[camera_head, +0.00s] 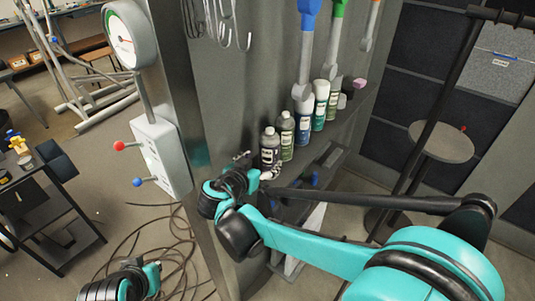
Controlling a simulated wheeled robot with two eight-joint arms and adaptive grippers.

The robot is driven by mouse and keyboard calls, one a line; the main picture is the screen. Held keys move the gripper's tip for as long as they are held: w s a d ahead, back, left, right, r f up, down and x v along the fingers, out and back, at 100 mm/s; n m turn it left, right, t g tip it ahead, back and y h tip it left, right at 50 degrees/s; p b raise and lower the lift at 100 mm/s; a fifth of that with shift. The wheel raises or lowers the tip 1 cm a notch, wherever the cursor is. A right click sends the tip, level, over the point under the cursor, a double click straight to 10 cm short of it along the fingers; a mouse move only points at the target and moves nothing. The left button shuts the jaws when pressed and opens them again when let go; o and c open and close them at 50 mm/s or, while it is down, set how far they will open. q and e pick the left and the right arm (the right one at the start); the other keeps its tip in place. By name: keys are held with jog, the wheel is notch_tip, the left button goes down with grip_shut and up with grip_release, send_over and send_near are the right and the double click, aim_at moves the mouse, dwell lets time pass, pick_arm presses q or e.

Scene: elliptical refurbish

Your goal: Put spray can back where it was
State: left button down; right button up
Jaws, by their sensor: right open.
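Several spray cans stand upright in a row on a narrow shelf against the grey panel. The nearest is a dark can with a pale label (269,147). Behind it are a grey-green can (287,136), a blue and white can (305,113) and a green and white can (320,105). Which one the task means, I cannot tell. My right gripper (256,170) is at the near end of the row, just in front of and below the dark can. It is open; whether it touches the can is unclear. Of my left arm, only teal and black links show at the bottom left.
The shelf (341,122) runs back along the panel, with brushes hanging above it. A gauge (130,36) and a switch box (160,157) are on the panel's left edge. A black cart (45,205) stands left; loose cables lie on the floor. A round stool (441,141) stands right.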

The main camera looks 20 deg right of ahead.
jog(key=v, duration=0.6)
jog(key=s+d+f+n+g+y, duration=0.3)
jog(key=s+d+f, duration=0.1)
jog(key=s+d, duration=0.25)
jog(key=s+f+n+y, duration=0.4)
jog(key=s+y, duration=0.1)
jog(key=s, duration=0.5)
jog(key=shift+s+d+f+n+y+p, duration=0.15)
jog(key=shift+s+d+n+y+p, duration=0.15)
jog(key=shift+d+n+p, duration=0.15)
notch_tip(320, 180, down, 4)
jog(key=b, duration=0.4)
jog(key=shift+f, duration=0.2)
